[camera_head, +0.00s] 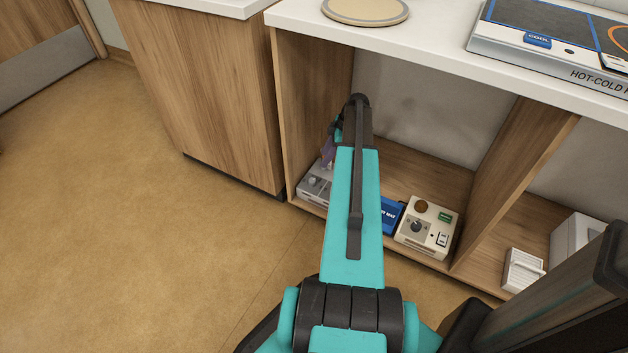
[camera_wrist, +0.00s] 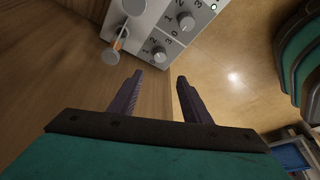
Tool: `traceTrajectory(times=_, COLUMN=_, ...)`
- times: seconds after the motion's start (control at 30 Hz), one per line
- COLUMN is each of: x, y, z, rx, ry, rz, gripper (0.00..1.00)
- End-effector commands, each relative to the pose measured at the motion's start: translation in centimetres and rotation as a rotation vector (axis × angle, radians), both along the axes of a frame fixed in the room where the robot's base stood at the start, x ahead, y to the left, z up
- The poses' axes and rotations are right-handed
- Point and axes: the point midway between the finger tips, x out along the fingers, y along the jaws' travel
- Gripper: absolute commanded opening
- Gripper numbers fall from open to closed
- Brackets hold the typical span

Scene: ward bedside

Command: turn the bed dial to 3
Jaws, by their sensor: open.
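A light grey control box (camera_head: 315,183) sits at the left end of the lower shelf. In the wrist view, the grey box (camera_wrist: 164,28) carries two round grey dials with printed numbers, an upper dial (camera_wrist: 186,21) and a lower dial (camera_wrist: 159,54). I cannot tell which is the bed dial, nor read either setting surely. My gripper (camera_wrist: 159,76) is open and empty, its two purple fingers apart, with the lower dial just beyond the fingertips and not between them. In the head view, my gripper (camera_head: 328,152) is partly hidden by my arm, above the grey box.
On the box's left are a grey knob and an orange-shafted lever (camera_wrist: 120,40). Right of the grey box stand a blue box (camera_head: 391,216) and a cream box (camera_head: 425,228) with its own knob. Wooden dividers (camera_head: 515,185) and the white countertop (camera_head: 430,45) bound the shelf. The floor is clear.

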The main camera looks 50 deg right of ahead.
Motion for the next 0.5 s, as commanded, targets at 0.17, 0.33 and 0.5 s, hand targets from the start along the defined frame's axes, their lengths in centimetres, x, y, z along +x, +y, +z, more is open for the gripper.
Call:
traceTrajectory(times=0.17, x=-0.6, y=-0.57, z=-0.13, rx=-0.001, ry=0.0, rz=-0.012, gripper=0.44)
traceTrajectory(times=0.33, x=-0.58, y=-0.54, z=-0.13, rx=-0.002, ry=0.0, rz=-0.012, gripper=0.44)
traceTrajectory(times=0.5, x=-0.52, y=-0.47, z=-0.31, rx=-0.001, ry=0.001, rz=-0.012, gripper=0.44)
